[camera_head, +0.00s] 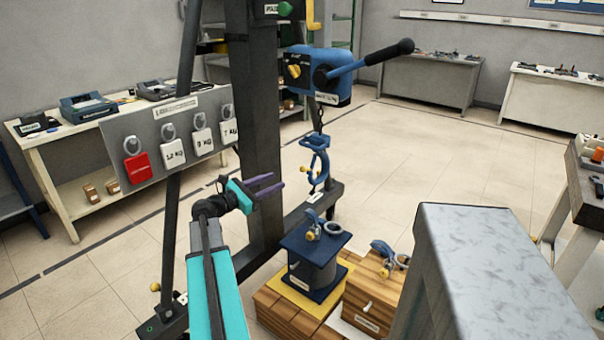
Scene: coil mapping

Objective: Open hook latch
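A blue hook (319,160) hangs on a short chain under the blue hoist (322,77), right of the dark post. A small yellow knob shows on its left side; the picture is too small to tell whether its latch is open or shut. My gripper (278,181), with purple fingers on a teal body, is to the left of the hook and slightly lower in the picture. The fingers are apart and nothing shows between them. The gripper appears clear of the hook.
A dark-blue block (313,262) with a blue shackle and ring stands below the hook on a yellow-topped wooden base. A wooden crate (373,290) with similar fittings is beside it. A panel (165,135) with hanging tags is left. A grey-topped block (500,270) fills the right foreground.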

